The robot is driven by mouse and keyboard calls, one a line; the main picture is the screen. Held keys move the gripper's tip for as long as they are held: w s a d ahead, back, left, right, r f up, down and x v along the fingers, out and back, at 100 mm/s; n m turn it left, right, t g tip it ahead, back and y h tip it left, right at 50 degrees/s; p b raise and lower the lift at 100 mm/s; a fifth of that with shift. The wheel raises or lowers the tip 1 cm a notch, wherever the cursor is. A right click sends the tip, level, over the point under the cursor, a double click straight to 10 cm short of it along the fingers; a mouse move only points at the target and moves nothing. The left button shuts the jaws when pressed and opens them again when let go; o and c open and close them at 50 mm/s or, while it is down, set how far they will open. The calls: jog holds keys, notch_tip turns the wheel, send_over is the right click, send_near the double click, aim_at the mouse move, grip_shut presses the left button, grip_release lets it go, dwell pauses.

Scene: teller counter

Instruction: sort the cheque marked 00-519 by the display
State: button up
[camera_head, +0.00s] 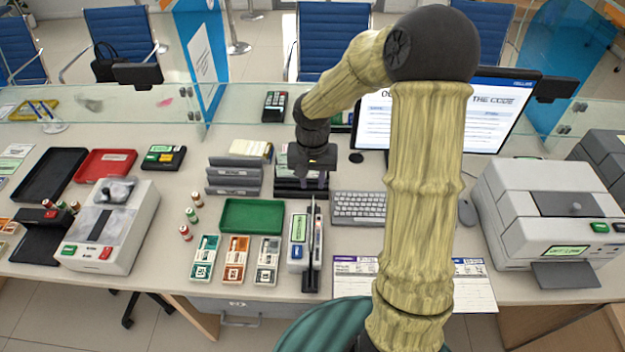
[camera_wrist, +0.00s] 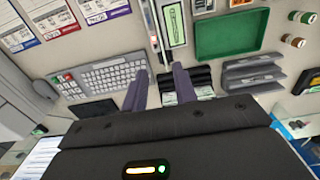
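No cheque marked 00-519 can be made out. Pale papers show in the black tray in the wrist view (camera_wrist: 198,78), too small to read. A grey slotted rack (camera_head: 233,178) stands left of my gripper.
A green tray (camera_head: 252,216), a slim upright device (camera_head: 313,250), a keyboard (camera_head: 358,207) and printed sheets (camera_head: 475,282) lie around. A printer (camera_head: 540,210) stands at right. A glass screen (camera_head: 240,95) runs along the back. Small bottles (camera_head: 190,215) stand left of the green tray.

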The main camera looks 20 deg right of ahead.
notch_tip(320, 180, down, 17)
jog(key=shift+f+p, duration=0.2)
jog(key=shift+p, duration=0.1)
dwell(0.7)
grip_shut()
jog(key=shift+r, duration=0.2)
notch_tip(320, 180, up, 11)
jog(key=p, duration=0.9)
jog(key=shift+r, duration=0.15)
dwell(1.5)
